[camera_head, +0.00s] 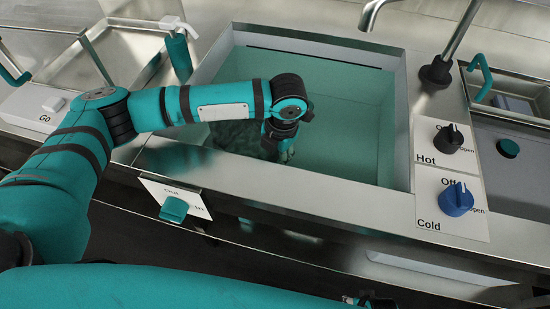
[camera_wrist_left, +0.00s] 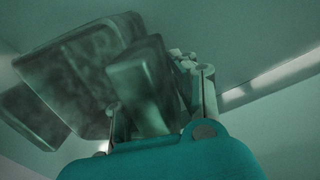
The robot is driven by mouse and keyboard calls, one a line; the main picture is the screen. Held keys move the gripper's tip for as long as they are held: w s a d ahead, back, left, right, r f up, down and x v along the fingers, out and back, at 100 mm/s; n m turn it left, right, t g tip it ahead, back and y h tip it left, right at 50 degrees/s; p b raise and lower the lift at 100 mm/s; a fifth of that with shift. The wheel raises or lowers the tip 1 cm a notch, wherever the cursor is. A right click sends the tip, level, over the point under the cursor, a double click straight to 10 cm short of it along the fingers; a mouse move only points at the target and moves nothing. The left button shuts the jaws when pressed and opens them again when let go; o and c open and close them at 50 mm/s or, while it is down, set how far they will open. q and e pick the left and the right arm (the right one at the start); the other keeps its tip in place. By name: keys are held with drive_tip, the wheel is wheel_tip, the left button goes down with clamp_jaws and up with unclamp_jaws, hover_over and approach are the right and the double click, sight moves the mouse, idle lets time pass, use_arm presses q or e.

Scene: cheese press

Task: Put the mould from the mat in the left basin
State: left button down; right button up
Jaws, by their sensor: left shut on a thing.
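My left gripper (camera_head: 280,148) reaches down into the large teal-lined basin (camera_head: 340,110) in the middle of the head view. In the left wrist view, my left gripper (camera_wrist_left: 160,100) is shut on a dark grey-green block (camera_wrist_left: 140,82), which I take to be the mould. Larger mottled dark slabs (camera_wrist_left: 75,75) show behind it; I cannot tell whether they are part of the same thing. A dark mass (camera_head: 235,140) shows in the basin under my left forearm, partly hidden by it. No mat can be made out.
A faucet (camera_head: 372,14) rises behind the basin. Hot (camera_head: 447,139) and cold (camera_head: 456,199) knobs stand on its right. A shallower metal basin (camera_head: 125,55) lies at the upper left, beside a Go switch (camera_head: 54,104). A teal-handled switch (camera_head: 174,209) sits on the front edge.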

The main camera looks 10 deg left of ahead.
use_arm(q)
drive_tip(key=shift+w+f, duration=0.1)
drive_tip(key=shift+f, duration=0.5)
use_arm(e)
drive_tip(key=shift+w+r, duration=0.2)
drive_tip(key=shift+r, duration=0.1)
use_arm(q)
drive_tip(key=c, duration=1.1)
unclamp_jaws()
drive_tip(key=shift+f, duration=0.1)
use_arm(e)
drive_tip(key=shift+f, duration=0.1)
use_arm(q)
drive_tip(key=shift+o, duration=0.2)
drive_tip(key=shift+r, duration=0.4)
drive_tip(key=r, duration=0.2)
drive_tip(key=r+p, duration=0.1)
drive_tip(key=r, duration=0.1)
drive_tip(key=d+r, duration=0.1)
drive_tip(key=r, duration=0.2)
drive_tip(key=shift+s, duration=0.3)
use_arm(e)
drive_tip(key=s+f, duration=0.3)
drive_tip(key=shift+d+f, duration=0.15)
drive_tip(key=shift+f, duration=0.15)
